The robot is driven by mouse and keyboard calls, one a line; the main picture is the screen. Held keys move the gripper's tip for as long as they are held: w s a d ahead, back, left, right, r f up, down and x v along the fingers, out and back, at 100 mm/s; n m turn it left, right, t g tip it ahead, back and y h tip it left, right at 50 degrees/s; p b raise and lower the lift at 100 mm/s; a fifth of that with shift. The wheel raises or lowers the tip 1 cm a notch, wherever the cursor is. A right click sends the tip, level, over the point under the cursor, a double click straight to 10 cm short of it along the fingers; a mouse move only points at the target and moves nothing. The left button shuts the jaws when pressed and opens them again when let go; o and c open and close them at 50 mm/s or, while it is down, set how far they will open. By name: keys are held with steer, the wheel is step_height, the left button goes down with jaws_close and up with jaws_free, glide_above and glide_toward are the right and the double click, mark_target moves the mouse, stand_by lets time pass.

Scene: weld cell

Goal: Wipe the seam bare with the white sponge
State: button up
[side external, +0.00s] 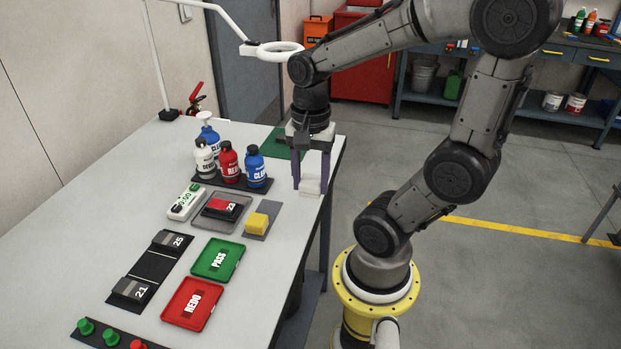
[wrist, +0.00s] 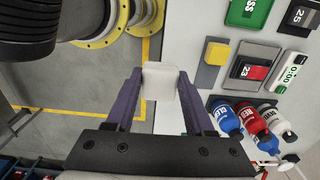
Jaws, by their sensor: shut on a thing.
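My gripper (side external: 311,178) is shut on the white sponge (side external: 312,187), near the table's right edge. The wrist view shows the white sponge (wrist: 159,82) between the two purple fingers. I cannot tell whether it touches the table. A red and dark block marked 23 (side external: 222,207) lies in a grey tray (side external: 207,220) left of and nearer the camera than my gripper; it also shows in the wrist view (wrist: 252,71). Any seam on it is too small to make out. A yellow sponge (side external: 257,222) sits on a grey pad (side external: 270,209), apart from my gripper.
Several bottles (side external: 229,162) stand on a dark rack behind the tray. A timer (side external: 187,202) lies beside it. A green PASS tray (side external: 218,259), a red REDO tray (side external: 189,304) and a black rack with blocks marked 25 (side external: 171,241) and 21 (side external: 131,291) lie nearer the camera.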

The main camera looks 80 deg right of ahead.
steer(key=shift+n, duration=0.3)
steer(key=w+d+r+n, duration=0.2)
steer(key=w+n, duration=0.1)
steer(key=w, duration=0.3)
steer(key=n, duration=0.5)
glide_above(230, 209)
step_height(230, 209, down, 5)
steer(key=shift+s+f, duration=0.15)
steer(key=shift+f, duration=3.55)
steer(key=shift+w+f, duration=0.25)
steer(key=shift+w, duration=3.55)
steer(key=s, duration=0.7)
steer(key=shift+s, duration=0.15)
steer(key=shift+s+r, duration=0.15)
steer(key=shift+r, duration=0.05)
step_height(230, 209, up, 8)
